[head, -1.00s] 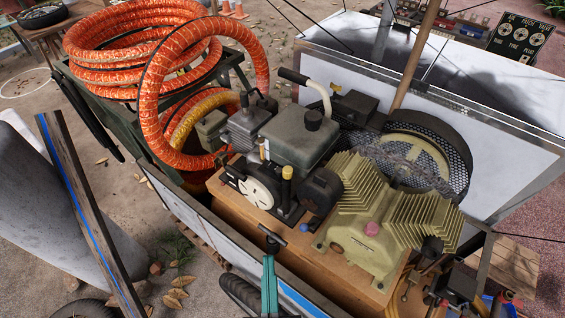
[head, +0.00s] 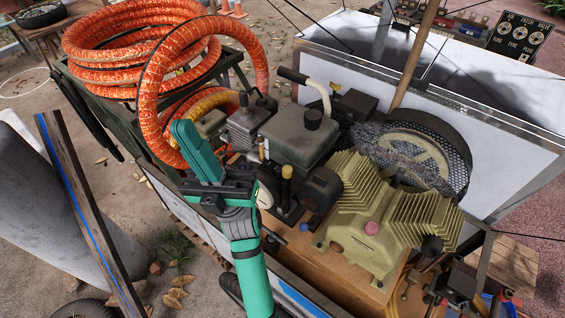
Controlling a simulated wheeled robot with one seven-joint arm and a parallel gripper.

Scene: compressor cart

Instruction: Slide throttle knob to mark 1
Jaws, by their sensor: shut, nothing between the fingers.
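My gripper (head: 184,132) is shut and empty. Its teal fingers lie together and point up and left, in front of the orange hose and the engine's left end. I cannot tell how far they are from the engine. I cannot make out the throttle knob or mark 1 for certain. A black post with a yellow top (head: 287,172) stands upright on the engine's near side, right of my gripper. A white round plate (head: 264,195) beside it is partly covered by my gripper. The area left of that plate is hidden behind my gripper.
The grey tank (head: 297,140), the finned compressor (head: 368,235) and the caged wheel (head: 418,160) crowd the cart bed. A coiled orange hose (head: 95,88) sits at the back left. A black T-shaped handle (head: 273,240) stands at the near edge.

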